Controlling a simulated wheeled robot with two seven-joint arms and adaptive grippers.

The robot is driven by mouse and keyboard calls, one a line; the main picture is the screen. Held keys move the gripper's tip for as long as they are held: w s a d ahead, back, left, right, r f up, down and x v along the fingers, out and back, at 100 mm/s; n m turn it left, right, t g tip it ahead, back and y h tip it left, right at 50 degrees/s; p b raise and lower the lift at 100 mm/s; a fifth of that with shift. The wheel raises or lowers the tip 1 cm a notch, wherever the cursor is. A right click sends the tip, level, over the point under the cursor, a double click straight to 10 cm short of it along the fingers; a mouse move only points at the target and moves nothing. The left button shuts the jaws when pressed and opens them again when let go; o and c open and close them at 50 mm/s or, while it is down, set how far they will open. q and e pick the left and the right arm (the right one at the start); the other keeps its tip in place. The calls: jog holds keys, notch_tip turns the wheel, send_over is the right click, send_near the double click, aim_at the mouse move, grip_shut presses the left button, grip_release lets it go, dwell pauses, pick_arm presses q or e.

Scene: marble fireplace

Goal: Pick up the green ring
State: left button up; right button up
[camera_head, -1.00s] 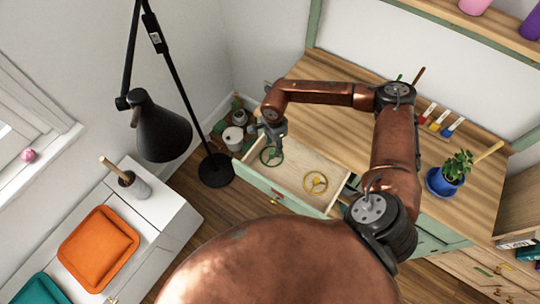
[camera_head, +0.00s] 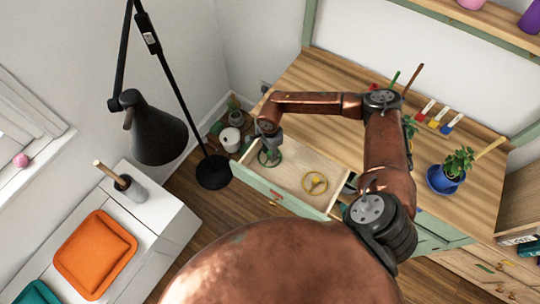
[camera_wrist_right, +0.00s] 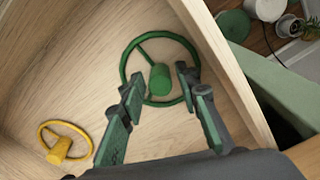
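The green ring (camera_head: 265,163) lies in the left part of an open drawer (camera_head: 300,209). Contact with the ring cannot be told. My left gripper is not in view.
A yellow ring (camera_head: 315,183) lies in the same drawer, to the right. The drawer walls are close to the gripper. A black lamp (camera_head: 160,135) stands to the left. A blue plant pot (camera_head: 443,181) and brushes are on the wooden top.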

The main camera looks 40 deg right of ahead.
jog(key=c, duration=0.6)
